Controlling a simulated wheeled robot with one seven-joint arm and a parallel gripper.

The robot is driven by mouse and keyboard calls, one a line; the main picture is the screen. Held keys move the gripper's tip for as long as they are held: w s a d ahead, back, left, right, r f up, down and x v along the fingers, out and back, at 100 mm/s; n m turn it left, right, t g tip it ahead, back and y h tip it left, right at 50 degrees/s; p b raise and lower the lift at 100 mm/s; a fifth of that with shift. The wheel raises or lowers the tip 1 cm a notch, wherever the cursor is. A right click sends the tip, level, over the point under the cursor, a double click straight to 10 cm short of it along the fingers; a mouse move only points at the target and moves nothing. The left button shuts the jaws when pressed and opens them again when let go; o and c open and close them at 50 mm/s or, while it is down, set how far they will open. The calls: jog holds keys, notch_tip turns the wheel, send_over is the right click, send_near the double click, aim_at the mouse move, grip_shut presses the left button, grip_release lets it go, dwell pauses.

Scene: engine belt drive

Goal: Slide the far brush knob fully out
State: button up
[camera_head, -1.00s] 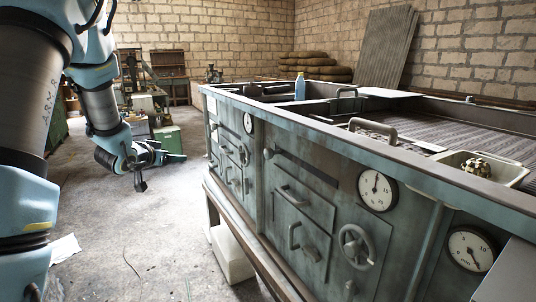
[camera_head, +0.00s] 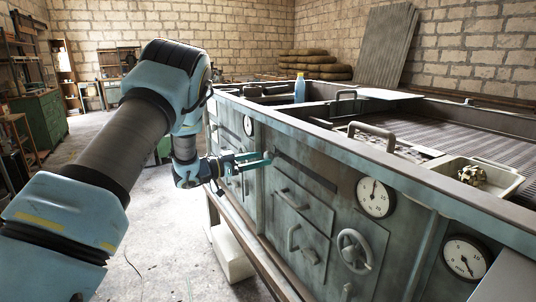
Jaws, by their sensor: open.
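The machine's front panel (camera_head: 262,205) has a long dark slot (camera_head: 305,172) below its top rim. The far brush knob is not clearly seen. The small round knob at the slot's left end, which shows in the earlier frame, is now hidden behind my fingers. My gripper (camera_head: 267,158) is open, with its teal fingers pointing right at the slot's left end. No object shows between the fingers. I cannot tell whether they touch the panel or the knob.
Lever handles (camera_head: 292,237), a handwheel (camera_head: 355,250) and gauges (camera_head: 375,197) stand out from the panel. A blue bottle (camera_head: 300,88) and a tray (camera_head: 478,178) are on top. A white block (camera_head: 231,254) lies below. The floor at left is clear.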

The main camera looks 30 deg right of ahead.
aim_at(268, 157)
jog(key=shift+s+d+p, duration=0.1)
jog(key=shift+d+p, duration=0.3)
jog(key=shift+d, duration=1.6)
jog(key=shift+c, duration=0.3)
grip_shut()
